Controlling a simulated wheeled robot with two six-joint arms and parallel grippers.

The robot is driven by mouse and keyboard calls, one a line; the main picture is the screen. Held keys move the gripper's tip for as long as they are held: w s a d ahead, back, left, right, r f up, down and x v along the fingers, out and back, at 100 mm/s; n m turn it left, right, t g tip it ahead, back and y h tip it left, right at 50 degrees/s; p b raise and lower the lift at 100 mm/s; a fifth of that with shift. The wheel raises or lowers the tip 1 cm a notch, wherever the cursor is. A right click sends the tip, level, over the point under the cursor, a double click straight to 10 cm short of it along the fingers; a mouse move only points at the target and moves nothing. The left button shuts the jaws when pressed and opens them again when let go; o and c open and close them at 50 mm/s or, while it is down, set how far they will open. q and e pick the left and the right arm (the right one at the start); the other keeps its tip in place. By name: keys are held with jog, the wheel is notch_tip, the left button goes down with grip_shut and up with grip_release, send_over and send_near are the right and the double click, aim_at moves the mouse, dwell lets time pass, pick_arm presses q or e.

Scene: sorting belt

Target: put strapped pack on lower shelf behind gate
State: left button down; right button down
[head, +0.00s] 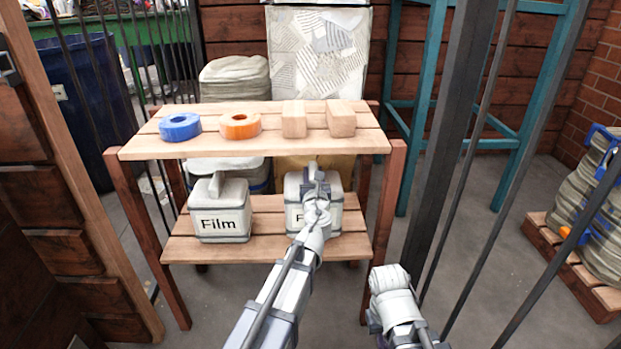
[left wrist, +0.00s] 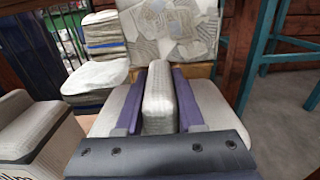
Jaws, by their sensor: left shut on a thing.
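A pale strapped pack labelled "F…" (head: 334,216) is on the lower shelf (head: 265,246), at the right. My left gripper (head: 316,186) is over its top and partly hides its front and label. In the left wrist view, the purple fingers of my left gripper (left wrist: 158,108) are shut on the pack's upright grey handle (left wrist: 158,85), one on each side. The pack's pale top (left wrist: 108,122) shows beside the fingers. The pack looks upright; whether it rests fully on the boards cannot be told. My right gripper's fingers are not visible.
A similar pack labelled "Film" (head: 220,212) stands to the left on the lower shelf. The upper shelf (head: 265,147) holds a blue ring (head: 180,127), an orange ring (head: 240,126) and two wooden blocks (head: 294,120). A dark gate with bars (head: 432,150) stands at the right.

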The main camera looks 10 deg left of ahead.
pick_arm(q)
jog(key=shift+x, duration=1.4)
jog(key=shift+s+f+b, duration=0.15)
jog(key=shift+f+b, duration=0.35)
jog(key=shift+b, duration=0.05)
jog(key=shift+f+b, duration=1.2)
jog(key=shift+f, duration=0.05)
jog(key=shift+f, duration=0.15)
jog(key=c, duration=0.5)
grip_release()
